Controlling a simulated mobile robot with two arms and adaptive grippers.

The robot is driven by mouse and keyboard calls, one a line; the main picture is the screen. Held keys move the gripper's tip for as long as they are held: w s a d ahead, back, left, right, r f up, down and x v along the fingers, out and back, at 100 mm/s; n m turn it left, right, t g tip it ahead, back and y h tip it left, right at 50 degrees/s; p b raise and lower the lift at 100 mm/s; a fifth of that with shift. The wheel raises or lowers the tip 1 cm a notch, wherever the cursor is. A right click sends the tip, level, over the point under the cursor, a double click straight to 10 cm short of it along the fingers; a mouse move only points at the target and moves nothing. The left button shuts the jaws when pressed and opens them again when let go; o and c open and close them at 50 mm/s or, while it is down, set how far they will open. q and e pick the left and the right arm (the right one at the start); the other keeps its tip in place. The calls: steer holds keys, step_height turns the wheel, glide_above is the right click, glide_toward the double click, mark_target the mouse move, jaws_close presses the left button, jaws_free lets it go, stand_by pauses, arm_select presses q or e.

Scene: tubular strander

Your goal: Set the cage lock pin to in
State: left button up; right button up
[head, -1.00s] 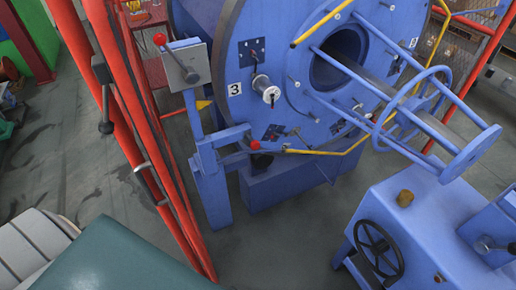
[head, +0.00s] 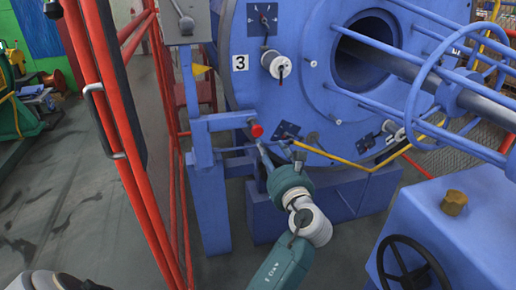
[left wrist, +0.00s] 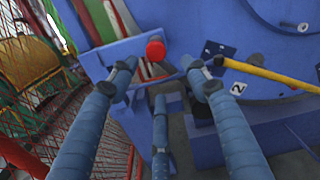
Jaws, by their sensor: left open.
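The cage lock pin shows as a red round knob (head: 256,130) at the end of a blue bracket beside the big blue cage disc. In the left wrist view the red knob (left wrist: 155,50) sits at the upper middle. My left gripper (head: 278,152) is just below and right of the knob, pointing up at it. In the left wrist view my left gripper (left wrist: 160,68) is open, its fingers spread to either side below the knob, with nothing between them that I can see held. The pin's shaft is not clearly visible. My right gripper is not in view.
A red guard frame (head: 112,140) stands at left. The blue disc (head: 300,70) carries a plate marked 3 (head: 240,63). A yellow rod (head: 335,157) runs just right of the gripper. A blue housing with a handwheel (head: 412,268) stands at lower right.

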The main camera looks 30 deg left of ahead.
mark_target(258, 133)
arm_select(q)
steer(key=x, duration=0.3)
steer(key=b+x, duration=0.1)
steer(key=x, duration=0.6)
steer(key=shift+w+a+r+b, duration=0.1)
steer(key=shift+a+r+b, duration=0.25)
steer(key=shift+a, duration=0.1)
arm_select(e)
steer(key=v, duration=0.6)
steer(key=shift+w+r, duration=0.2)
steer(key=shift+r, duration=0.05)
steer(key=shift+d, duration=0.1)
arm_select(q)
jaws_close()
